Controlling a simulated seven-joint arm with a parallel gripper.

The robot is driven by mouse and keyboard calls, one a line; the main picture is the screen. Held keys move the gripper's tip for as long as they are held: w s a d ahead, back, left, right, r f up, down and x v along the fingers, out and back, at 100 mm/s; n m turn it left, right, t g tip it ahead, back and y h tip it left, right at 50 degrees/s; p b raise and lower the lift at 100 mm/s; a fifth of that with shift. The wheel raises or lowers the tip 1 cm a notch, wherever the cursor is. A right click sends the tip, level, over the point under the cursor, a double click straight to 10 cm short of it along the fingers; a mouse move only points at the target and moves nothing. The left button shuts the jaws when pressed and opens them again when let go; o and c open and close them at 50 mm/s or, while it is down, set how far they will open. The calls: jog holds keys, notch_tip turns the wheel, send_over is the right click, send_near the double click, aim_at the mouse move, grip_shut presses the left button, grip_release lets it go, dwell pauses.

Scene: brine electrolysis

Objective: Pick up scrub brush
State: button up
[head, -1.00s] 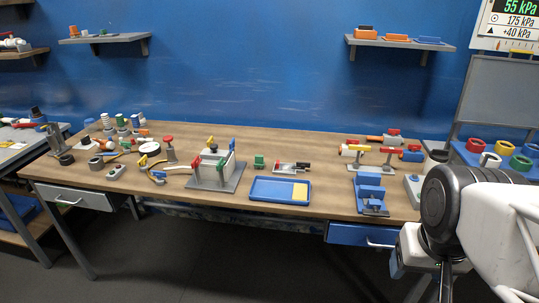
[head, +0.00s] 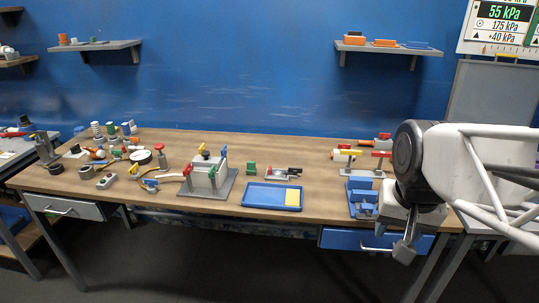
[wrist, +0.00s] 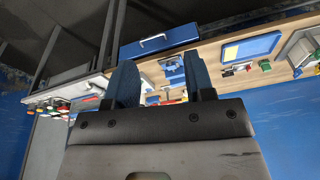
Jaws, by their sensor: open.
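I cannot make out the scrub brush for sure in either view. My gripper (head: 404,250) hangs at the right, in front of the workbench's front edge, near the blue drawer, apart from the objects. In the wrist view, its two dark fingers (wrist: 161,80) stand apart with nothing held between them. The bench appears tilted and upside down beyond them.
The wooden workbench (head: 300,216) holds a blue tray (head: 262,196) with a yellow pad, a grey plate with a clear-sided cell (head: 207,178), and blue blocks (head: 362,200) near my arm. Several fittings crowd its left end. The bench's back middle is clear. A shelf (head: 110,45) hangs at the left.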

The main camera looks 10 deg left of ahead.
jog(key=w+a+r+m, duration=0.2)
jog(key=w+a, duration=0.1)
jog(key=w, duration=0.6)
jog(key=w+a+r+m, duration=0.1)
jog(key=w+a+m, duration=0.15)
jog(key=w, duration=0.65)
jog(key=m+g, duration=0.2)
jog(key=m, duration=0.9)
send_over(251, 162)
jog(key=f, duration=1.9)
jog(key=shift+s+d+f, duration=0.15)
jog(key=shift+d+f, duration=0.1)
jog(key=shift+d, duration=0.15)
jog(key=shift+a+f+m, duration=0.25)
jog(key=shift+f, duration=1.3)
jog(key=shift+w+a+f, duration=0.1)
jog(key=shift+f, duration=1.2)
jog(key=shift+w+a+f, duration=0.1)
jog(key=shift+f, duration=1.2)
